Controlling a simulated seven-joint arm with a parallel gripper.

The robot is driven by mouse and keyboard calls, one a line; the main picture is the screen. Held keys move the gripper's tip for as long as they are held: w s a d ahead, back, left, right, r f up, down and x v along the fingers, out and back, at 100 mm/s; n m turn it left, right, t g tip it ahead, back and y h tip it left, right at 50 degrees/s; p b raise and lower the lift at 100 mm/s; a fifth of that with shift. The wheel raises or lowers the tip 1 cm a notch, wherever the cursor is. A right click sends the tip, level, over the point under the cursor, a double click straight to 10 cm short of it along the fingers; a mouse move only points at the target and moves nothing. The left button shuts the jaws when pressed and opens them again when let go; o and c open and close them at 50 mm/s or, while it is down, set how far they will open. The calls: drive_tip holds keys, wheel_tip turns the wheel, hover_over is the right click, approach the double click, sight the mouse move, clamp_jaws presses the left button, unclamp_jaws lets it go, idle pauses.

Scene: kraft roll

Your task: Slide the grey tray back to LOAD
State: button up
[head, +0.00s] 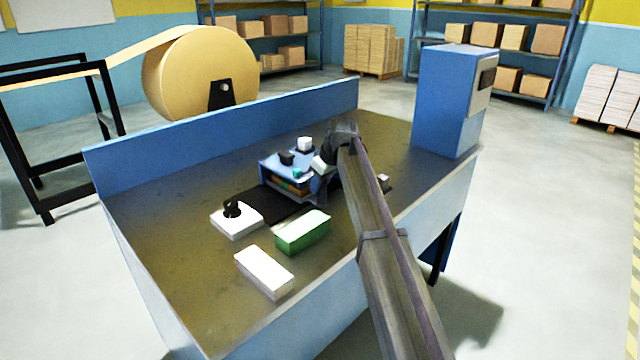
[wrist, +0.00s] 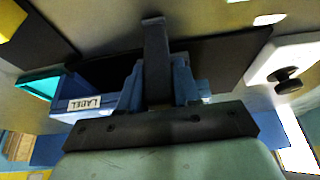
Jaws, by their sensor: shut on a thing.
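I cannot pick out a grey tray or a LOAD mark for certain. A flat dark strip (head: 270,205) lies on the bench; it also shows in the wrist view (wrist: 225,58). My gripper (head: 325,172) is low over the bench, at the right end of a blue holder (head: 268,174) with small items on it. In the wrist view, my gripper (wrist: 157,75) is shut on a blue part (wrist: 183,82), mostly hidden behind the dark finger. A blue bin marked LABEL (wrist: 85,105) is just left of it.
A white block with a black knob (head: 236,218) is by the strip's near end. A green block (head: 302,232) and a white box (head: 264,272) stand nearer the front edge. A blue cabinet (head: 448,100) is at the far right corner. The bench's left part is clear.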

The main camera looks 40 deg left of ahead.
clamp_jaws()
drive_tip(key=s, duration=1.2)
drive_tip(key=shift+s, duration=0.25)
drive_tip(key=o, duration=0.6)
unclamp_jaws()
drive_tip(key=shift+c, duration=0.2)
drive_tip(key=shift+r, duration=0.1)
drive_tip(key=v, duration=1.3)
drive_tip(key=shift+d+r, duration=0.2)
drive_tip(key=shift+r, duration=0.1)
